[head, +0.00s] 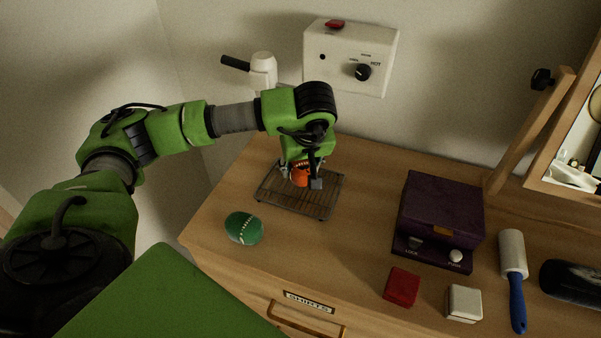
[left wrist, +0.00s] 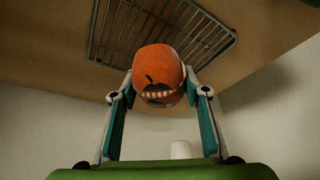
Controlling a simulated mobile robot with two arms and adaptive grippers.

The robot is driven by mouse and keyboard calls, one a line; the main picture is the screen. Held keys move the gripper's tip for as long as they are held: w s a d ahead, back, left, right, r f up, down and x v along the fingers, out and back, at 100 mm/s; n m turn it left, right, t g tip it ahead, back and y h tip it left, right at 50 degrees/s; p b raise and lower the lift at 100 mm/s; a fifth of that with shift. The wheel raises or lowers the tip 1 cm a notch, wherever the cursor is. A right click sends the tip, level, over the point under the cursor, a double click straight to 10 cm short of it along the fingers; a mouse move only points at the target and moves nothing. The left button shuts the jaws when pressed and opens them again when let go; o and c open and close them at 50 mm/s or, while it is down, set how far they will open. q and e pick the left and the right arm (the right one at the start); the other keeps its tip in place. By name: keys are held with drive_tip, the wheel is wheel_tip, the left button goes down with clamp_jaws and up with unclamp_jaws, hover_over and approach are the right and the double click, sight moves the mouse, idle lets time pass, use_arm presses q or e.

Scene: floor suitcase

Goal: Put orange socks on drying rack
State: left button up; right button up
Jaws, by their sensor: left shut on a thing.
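The orange socks (head: 299,177) are a rolled ball with a dark and white pattern. They also show between the fingers in the left wrist view (left wrist: 158,75). My left gripper (head: 303,178) is shut on them, with a finger on each side (left wrist: 158,95). The drying rack (head: 322,208) is a dark wire grid on the dresser top. The gripper and socks are over the rack in the head view. The wrist view shows the rack's bars (left wrist: 140,30) beyond the socks. I cannot tell whether the socks touch the rack. My right gripper is not in view.
A green sock ball (head: 244,228) lies on the dresser (head: 365,190) left of the rack. A wall hair dryer unit (head: 348,55) is behind.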

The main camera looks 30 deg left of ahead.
use_arm(q)
wheel_tip(320, 180, down, 2)
drive_tip(key=shift+f+p, duration=0.2)
drive_tip(key=shift+p, duration=0.35)
drive_tip(key=shift+f, duration=0.3)
drive_tip(key=shift+f+b, duration=0.2)
drive_tip(key=shift+b, duration=0.1)
drive_tip(key=o, duration=1.2)
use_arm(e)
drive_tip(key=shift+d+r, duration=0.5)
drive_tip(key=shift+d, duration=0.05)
use_arm(q)
drive_tip(key=shift+r, duration=0.1)
